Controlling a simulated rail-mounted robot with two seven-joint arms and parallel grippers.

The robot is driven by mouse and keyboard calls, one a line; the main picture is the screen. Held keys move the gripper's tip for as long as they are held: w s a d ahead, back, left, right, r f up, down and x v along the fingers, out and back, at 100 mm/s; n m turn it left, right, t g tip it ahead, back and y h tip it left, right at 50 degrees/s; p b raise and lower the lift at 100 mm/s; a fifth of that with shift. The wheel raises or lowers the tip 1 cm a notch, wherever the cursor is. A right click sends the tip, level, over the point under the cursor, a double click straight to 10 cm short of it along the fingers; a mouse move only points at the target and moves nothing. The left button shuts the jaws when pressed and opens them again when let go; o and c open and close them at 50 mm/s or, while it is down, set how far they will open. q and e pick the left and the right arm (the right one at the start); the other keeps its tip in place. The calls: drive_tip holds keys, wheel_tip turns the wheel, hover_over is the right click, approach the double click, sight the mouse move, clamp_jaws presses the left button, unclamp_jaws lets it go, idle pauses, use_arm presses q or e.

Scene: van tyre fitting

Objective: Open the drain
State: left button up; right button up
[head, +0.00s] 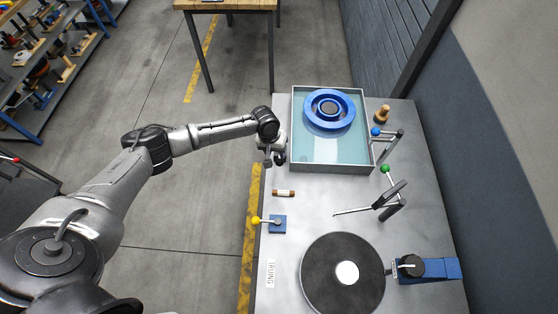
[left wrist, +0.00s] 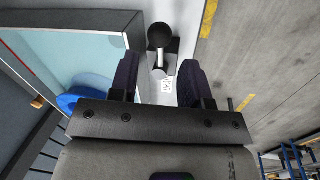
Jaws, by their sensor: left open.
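The grey-rimmed tank (head: 372,160) of pale blue water stands at the back of the bench, with a blue ring-shaped wheel (head: 345,120) in it. My left gripper (head: 274,158) is at the tank's left side, near its front corner. In the left wrist view my left gripper (left wrist: 158,82) is open. A black ball knob (left wrist: 160,36) on a short metal lever shows beyond and between its fingers, beside the tank wall (left wrist: 65,20). I cannot tell whether the fingers touch the lever. In the head view the gripper largely hides this lever. My right gripper is not in view.
On the bench are a yellow-knobbed lever (head: 256,220) on a blue plate, a small roller (head: 284,193), a green-knobbed lever (head: 385,169), a blue-knobbed lever (head: 376,132) and a black turntable (head: 320,270). A wall runs along the right.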

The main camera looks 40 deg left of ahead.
sight(279, 160)
use_arm(q)
drive_tip(key=shift+w+d+f+b, duration=0.1)
drive_tip(key=shift+d+f, duration=0.1)
drive_tip(key=shift+f, duration=0.85)
drive_tip(key=shift+w+d+f+b, duration=0.1)
drive_tip(key=shift+d+f, duration=0.05)
drive_tip(key=shift+f, duration=0.85)
drive_tip(key=shift+w+d+f+b, duration=0.1)
drive_tip(key=shift+d+f, duration=0.1)
drive_tip(key=shift+f, duration=0.85)
clamp_jaws()
